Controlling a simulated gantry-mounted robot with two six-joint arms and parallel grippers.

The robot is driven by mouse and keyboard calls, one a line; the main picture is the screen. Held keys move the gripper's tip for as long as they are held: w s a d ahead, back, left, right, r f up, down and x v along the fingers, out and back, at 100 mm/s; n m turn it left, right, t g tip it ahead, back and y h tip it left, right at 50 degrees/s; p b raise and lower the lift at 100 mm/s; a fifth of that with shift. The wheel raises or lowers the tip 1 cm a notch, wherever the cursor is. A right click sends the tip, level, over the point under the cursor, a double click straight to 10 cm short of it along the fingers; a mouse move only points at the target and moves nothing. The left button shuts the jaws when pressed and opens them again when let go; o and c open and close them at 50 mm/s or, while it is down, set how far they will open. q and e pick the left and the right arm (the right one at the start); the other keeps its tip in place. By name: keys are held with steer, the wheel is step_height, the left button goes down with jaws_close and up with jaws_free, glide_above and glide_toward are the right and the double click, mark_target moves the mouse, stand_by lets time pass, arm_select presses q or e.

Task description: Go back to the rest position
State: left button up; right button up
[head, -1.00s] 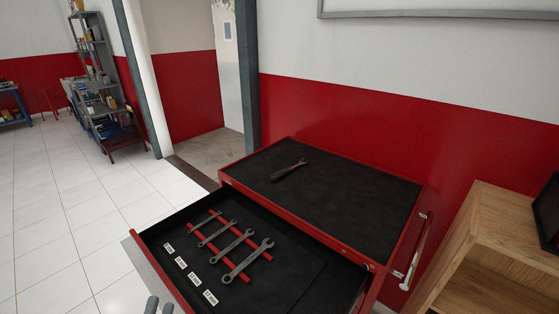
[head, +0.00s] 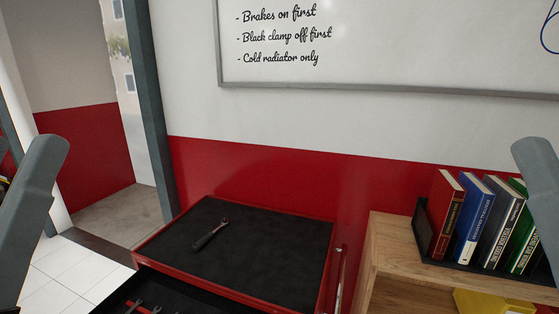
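Grey parts of my two arms stand at the left and right edges of the head view. No fingertips of either gripper show, so I cannot see what they hold. The red tool cabinet (head: 275,255) has a black top. A dark ratchet-like tool (head: 210,234) lies on that top, apart from my arms. The open drawer (head: 112,299) shows only partly at the bottom edge, with the ends of some wrenches (head: 138,306) in it.
A wooden shelf (head: 395,245) with several upright books (head: 470,222) in a black holder stands at the right. A yellow bin (head: 490,302) is inside it. A whiteboard (head: 400,45) with writing hangs on the wall. A doorway is at the left.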

arm_select(q)
step_height(320, 180, up, 32)
steer(key=p, duration=2.9)
steer(key=shift+r+p, duration=0.15)
steer(key=shift+p, duration=0.2)
arm_select(e)
step_height(320, 180, up, 32)
steer(key=shift+r, duration=0.15)
